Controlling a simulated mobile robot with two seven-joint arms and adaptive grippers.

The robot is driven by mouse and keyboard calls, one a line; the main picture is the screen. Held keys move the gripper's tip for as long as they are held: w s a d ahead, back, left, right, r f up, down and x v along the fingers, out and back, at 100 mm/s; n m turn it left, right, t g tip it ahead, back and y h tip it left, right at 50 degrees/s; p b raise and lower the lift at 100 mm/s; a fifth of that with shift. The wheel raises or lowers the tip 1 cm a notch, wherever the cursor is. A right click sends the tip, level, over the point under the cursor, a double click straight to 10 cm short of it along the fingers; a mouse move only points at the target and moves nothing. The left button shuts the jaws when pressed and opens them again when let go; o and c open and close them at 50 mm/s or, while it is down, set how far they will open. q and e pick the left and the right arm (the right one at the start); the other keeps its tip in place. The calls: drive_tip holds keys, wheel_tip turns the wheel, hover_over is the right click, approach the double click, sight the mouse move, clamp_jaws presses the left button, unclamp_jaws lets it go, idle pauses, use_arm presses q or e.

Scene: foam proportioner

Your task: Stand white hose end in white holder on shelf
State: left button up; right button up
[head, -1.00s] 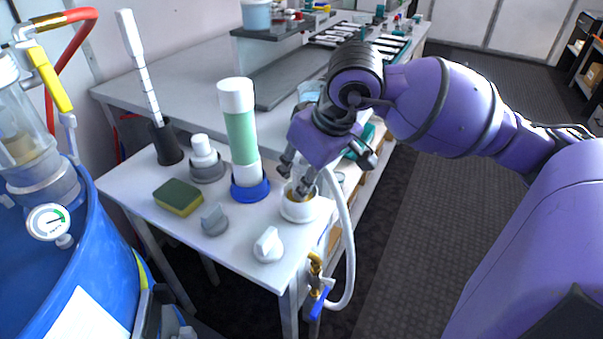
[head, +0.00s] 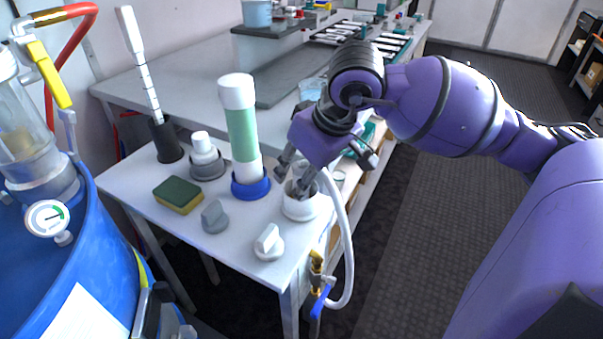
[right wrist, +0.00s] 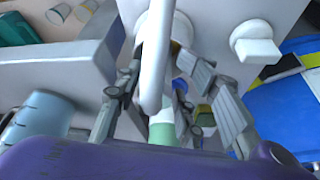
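The white holder (head: 299,208) is a round cup near the right front corner of the small white shelf (head: 235,255). My right gripper (head: 299,187) points down into its mouth. The white hose (head: 347,240) arches up beside this gripper and hangs in a loop past the shelf edge. In the right wrist view the hose (right wrist: 156,60) runs between the two fingers (right wrist: 158,60), in front of the holder (right wrist: 183,27). The hose end is mostly hidden by the fingers, so its seating and the finger contact are unclear. Grey parts at the lower left may be my left gripper (head: 165,318).
A green-and-white tube (head: 241,130) in a blue base, a grey knob (head: 214,217), a white knob (head: 269,243) and a sponge (head: 178,195) stand close by. A blue barrel (head: 95,265) is at left. Brass valves (head: 316,270) hang by the shelf's front corner. Floor at right is clear.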

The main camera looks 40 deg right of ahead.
drive_tip(key=shift+s+d+r+p, duration=0.2)
drive_tip(key=shift+s+r+p, duration=0.25)
drive_tip(key=shift+r+p, duration=0.25)
drive_tip(key=shift+s+r, duration=0.1)
drive_tip(key=shift+r, duration=0.25)
drive_tip(key=shift+p+v, duration=1.9)
drive_tip(key=shift+v, duration=0.85)
use_arm(q)
wheel_tip(320, 180, up, 7)
drive_tip(key=w+p, duration=0.2)
drive_tip(key=shift+a+t, duration=0.25)
drive_tip(key=shift+t, duration=0.05)
use_arm(e)
drive_tip(key=v, duration=0.3)
drive_tip(key=shift+r, duration=0.1)
use_arm(q)
drive_tip(key=shift+w, duration=0.4)
